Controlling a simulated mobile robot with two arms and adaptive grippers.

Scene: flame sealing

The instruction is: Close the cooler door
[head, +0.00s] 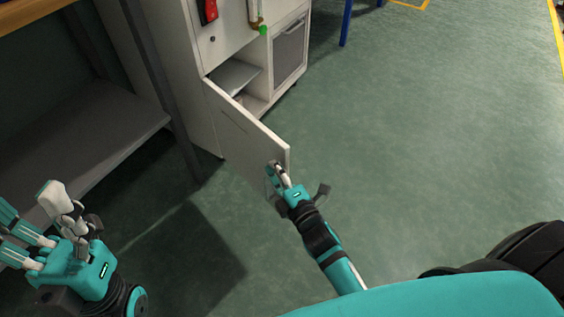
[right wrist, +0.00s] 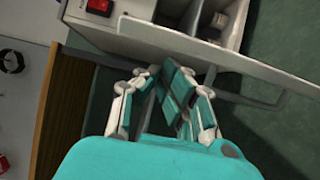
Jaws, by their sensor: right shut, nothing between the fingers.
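The white cooler cabinet (head: 181,62) stands at the upper middle of the head view. Its door (head: 243,132) is swung open toward me, so a shelf inside shows. My right gripper (head: 274,170) is shut and empty at the door's free edge, close to its outer face; I cannot tell whether it touches. In the right wrist view, the shut fingers (right wrist: 178,88) are beside the pale door edge (right wrist: 190,47), with a bar-like handle (right wrist: 250,101) to their right. My left gripper (head: 45,222) is at the lower left, with its fingers spread and empty, away from the door.
A grey shelf under a table (head: 75,130) stands left of the cabinet, with a dark post (head: 160,85) between. A closed, dark-panelled compartment (head: 289,48) is beside the open one. The green floor (head: 430,130) right of the door is clear.

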